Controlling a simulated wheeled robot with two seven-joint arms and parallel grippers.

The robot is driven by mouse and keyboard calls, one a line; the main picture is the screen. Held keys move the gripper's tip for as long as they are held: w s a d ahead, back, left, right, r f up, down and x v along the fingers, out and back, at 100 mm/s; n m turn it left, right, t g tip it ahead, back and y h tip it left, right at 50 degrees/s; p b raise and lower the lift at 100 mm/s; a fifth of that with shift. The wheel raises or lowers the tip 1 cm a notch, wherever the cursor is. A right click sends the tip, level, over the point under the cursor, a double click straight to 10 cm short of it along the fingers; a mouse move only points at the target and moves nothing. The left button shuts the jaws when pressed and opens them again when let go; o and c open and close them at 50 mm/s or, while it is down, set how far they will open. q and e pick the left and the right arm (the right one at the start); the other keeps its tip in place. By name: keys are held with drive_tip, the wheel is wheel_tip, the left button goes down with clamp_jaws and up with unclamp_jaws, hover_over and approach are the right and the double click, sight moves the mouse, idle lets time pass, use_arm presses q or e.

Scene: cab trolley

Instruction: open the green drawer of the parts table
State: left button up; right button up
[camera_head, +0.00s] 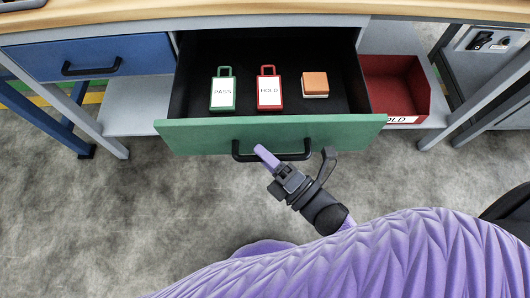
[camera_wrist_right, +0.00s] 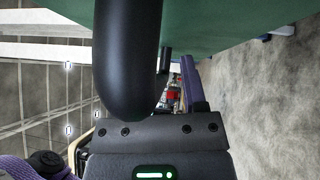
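The green drawer (camera_head: 180,137) of the parts table stands pulled out, with its dark inside showing. Its black bar handle (camera_head: 243,153) is on the middle of the front. My right gripper (camera_head: 296,157) is at the handle's right half, its fingers spread apart, one purple and one dark. In the right wrist view the two fingers of the gripper (camera_wrist_right: 162,90) also stand apart, beneath the green drawer front (camera_wrist_right: 225,22). Whether either finger touches the handle I cannot tell. My left gripper is not in view.
In the drawer lie a green PASS tag (camera_head: 222,82), a red HOLD tag (camera_head: 269,80) and an orange-and-white block (camera_head: 315,84). A shut blue drawer (camera_head: 130,50) is at left, a red bin (camera_head: 402,92) at right. The floor in front is clear.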

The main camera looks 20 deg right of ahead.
use_arm(q)
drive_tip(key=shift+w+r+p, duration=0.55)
drive_tip(key=shift+p, duration=0.15)
use_arm(e)
drive_tip(key=v, duration=1)
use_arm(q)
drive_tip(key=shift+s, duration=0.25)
